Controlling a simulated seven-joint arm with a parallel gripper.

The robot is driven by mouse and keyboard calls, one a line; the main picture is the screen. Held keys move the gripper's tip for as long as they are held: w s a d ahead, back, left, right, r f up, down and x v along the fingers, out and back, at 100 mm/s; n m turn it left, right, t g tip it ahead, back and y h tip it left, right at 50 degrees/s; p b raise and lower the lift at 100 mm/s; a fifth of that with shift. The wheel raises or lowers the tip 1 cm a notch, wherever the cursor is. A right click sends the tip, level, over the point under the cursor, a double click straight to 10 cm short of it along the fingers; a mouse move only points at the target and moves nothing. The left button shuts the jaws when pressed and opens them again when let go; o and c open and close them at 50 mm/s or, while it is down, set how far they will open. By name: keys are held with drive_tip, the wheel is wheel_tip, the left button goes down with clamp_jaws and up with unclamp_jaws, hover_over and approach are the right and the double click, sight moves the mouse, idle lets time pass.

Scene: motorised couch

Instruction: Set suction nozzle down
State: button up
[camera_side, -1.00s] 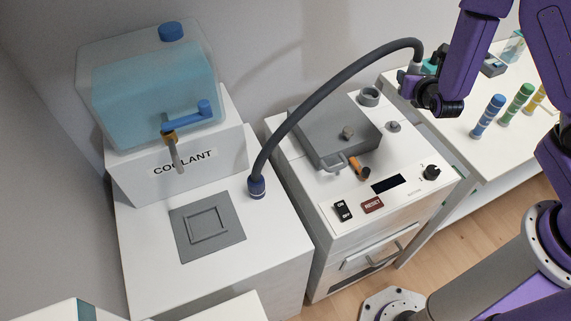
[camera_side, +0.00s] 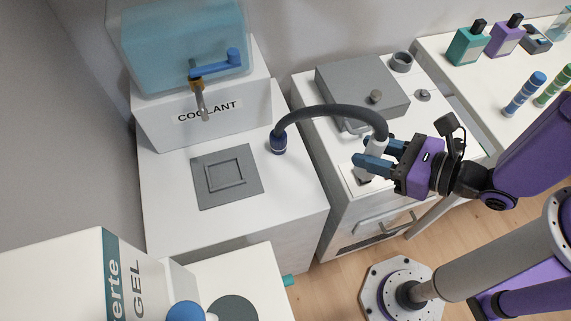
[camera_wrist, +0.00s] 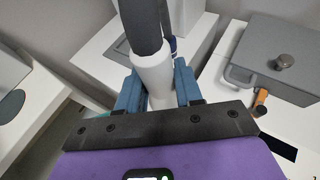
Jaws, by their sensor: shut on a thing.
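The suction nozzle (camera_side: 376,147) is a pale grey tube on the free end of a dark flexible hose (camera_side: 330,111). My gripper (camera_side: 378,156) is shut on it, with blue fingers on either side, above the front part of the white machine. In the wrist view the nozzle (camera_wrist: 153,76) stands between the two fingers (camera_wrist: 157,90), with the hose rising from its top. Its lower tip is partly hidden by the fingers. The hose's other end sits in a dark blue fitting (camera_side: 278,144) on the white coolant cabinet.
A grey plate with a square frame (camera_side: 225,178) lies on the cabinet top, left of the fitting. The coolant tank (camera_side: 185,50) stands behind. The machine (camera_side: 335,135) carries a grey lidded box (camera_side: 360,85) and a grey ring cup (camera_side: 402,62). Bottles (camera_side: 467,45) stand at right.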

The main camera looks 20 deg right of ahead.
drive_tip(key=shift+s+a+n+g+y, duration=0.15)
drive_tip(key=shift+s+a+n, duration=0.05)
drive_tip(key=shift+s, duration=0.25)
drive_tip(key=shift+s+a+n+g+y, duration=0.15)
drive_tip(key=shift+s+a+n, duration=0.05)
drive_tip(key=shift+s, duration=0.2)
drive_tip(key=shift+w+a+f, duration=0.1)
drive_tip(key=shift+a+f, duration=0.05)
drive_tip(key=shift+a, duration=0.05)
drive_tip(key=w+a+f, duration=0.2)
drive_tip(key=a+f, duration=0.1)
drive_tip(key=w+a+f, duration=0.3)
drive_tip(key=a, duration=0.1)
drive_tip(key=w+a+f, duration=0.3)
drive_tip(key=shift+w+a+f, duration=0.15)
drive_tip(key=shift+f, duration=0.1)
drive_tip(key=shift+a+f, duration=0.15)
drive_tip(key=shift+f, duration=1.5)
drive_tip(key=shift+f, duration=0.15)
drive_tip(key=o, duration=1)
drive_tip(key=shift+o, duration=0.2)
